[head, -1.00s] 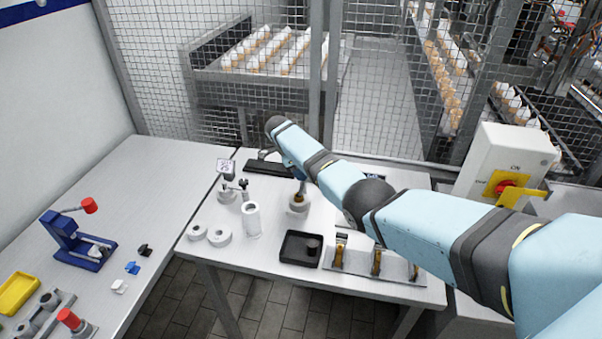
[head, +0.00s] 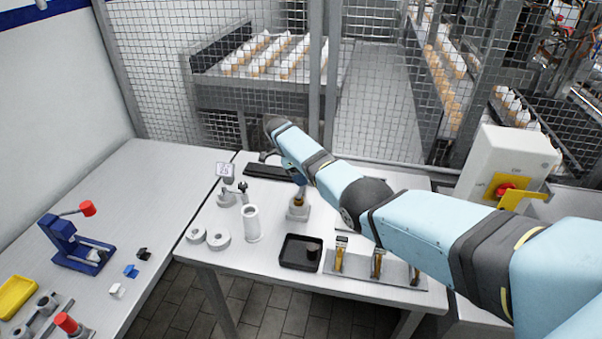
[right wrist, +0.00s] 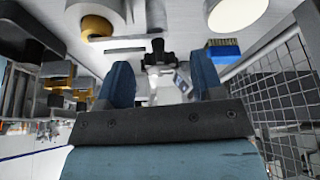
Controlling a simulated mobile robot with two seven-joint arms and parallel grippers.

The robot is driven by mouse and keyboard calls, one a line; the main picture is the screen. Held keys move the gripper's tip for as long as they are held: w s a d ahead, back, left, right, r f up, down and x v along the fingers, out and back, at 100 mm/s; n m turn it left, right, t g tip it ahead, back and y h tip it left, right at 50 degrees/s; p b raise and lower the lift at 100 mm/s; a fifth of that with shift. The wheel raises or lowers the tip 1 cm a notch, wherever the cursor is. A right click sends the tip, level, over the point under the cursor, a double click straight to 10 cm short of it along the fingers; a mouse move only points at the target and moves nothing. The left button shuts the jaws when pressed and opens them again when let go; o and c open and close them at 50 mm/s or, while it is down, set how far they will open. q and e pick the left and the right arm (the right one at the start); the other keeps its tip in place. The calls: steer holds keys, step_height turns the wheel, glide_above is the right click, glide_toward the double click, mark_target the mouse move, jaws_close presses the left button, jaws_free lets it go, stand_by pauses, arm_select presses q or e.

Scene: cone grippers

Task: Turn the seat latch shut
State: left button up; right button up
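My right gripper (right wrist: 163,66) is open, with two blue fingers apart and nothing between the tips. In the right wrist view a black T-shaped handle (right wrist: 158,52) on a pale body shows beyond the fingertips, apart from them; I cannot tell for certain that it is the seat latch. In the head view small fixtures with a dark knob (head: 243,186) stand left of the right arm's hand. A grey holder with a brass part (head: 298,203) stands just below the hand. The right gripper's fingers are small and partly hidden there. My left gripper is not in view.
A small display (head: 225,170) stands at the left back of the table. A white cylinder (head: 251,223), pale rings (head: 219,239), a black tray (head: 300,252) and a plate with brass pieces (head: 377,265) are nearer. Wire fencing (head: 160,70) stands behind.

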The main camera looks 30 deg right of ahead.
steer(key=b+v, duration=0.1)
steer(key=v, duration=1.3)
steer(key=shift+d, duration=0.1)
